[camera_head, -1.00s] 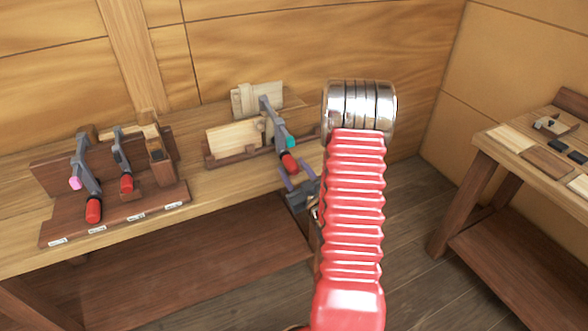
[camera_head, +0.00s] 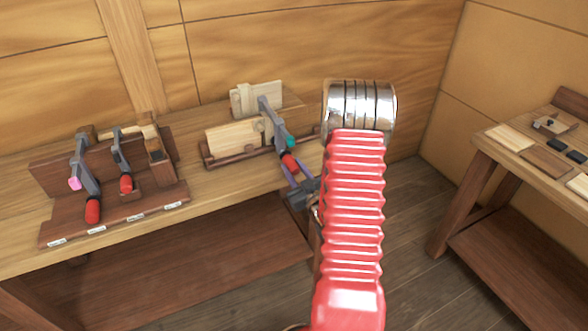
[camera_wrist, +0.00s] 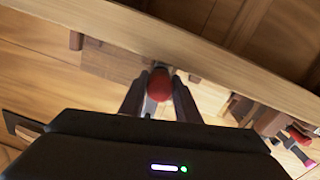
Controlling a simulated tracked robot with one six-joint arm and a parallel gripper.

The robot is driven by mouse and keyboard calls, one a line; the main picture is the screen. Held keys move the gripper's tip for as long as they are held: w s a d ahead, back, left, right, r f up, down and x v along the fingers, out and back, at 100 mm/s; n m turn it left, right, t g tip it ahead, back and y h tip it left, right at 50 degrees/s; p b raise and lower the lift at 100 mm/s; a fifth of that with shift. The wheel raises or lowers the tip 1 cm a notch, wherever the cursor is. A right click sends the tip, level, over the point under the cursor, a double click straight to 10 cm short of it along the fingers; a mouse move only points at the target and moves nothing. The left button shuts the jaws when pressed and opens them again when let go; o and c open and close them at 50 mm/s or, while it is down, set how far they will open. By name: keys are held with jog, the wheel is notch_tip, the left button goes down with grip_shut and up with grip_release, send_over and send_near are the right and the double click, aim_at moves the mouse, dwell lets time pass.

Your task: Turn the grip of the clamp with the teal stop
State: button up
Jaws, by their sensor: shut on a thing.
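The clamp (camera_head: 268,112) with the teal stop (camera_head: 290,142) stands on the workbench against pale wooden boards. Its grey bar slants down toward me to a red grip (camera_head: 289,163). My gripper (camera_head: 292,170) is shut on that red grip, with its purple fingers on either side. In the wrist view the red end of the grip (camera_wrist: 160,82) shows between my two dark fingers (camera_wrist: 160,95). My red ribbed arm stands just right of the clamp in the head view and hides part of the bench end.
Left on the bench (camera_head: 235,185), a brown rack (camera_head: 115,215) holds a clamp with a pink stop (camera_head: 75,183), another clamp with a dark stop (camera_head: 124,155) and a wooden tool (camera_head: 158,160). A second table (camera_head: 490,150) with small blocks stands at right.

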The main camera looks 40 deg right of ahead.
jog(key=shift+a, duration=0.2)
jog(key=shift+m, duration=0.5)
jog(key=m+y, duration=0.1)
jog(key=m, duration=0.2)
jog(key=shift+m, duration=0.3)
jog(key=shift+m+t+y, duration=0.3)
jog(key=shift+m, duration=1.4)
jog(key=o, duration=1)
jog(key=shift+o, duration=0.2)
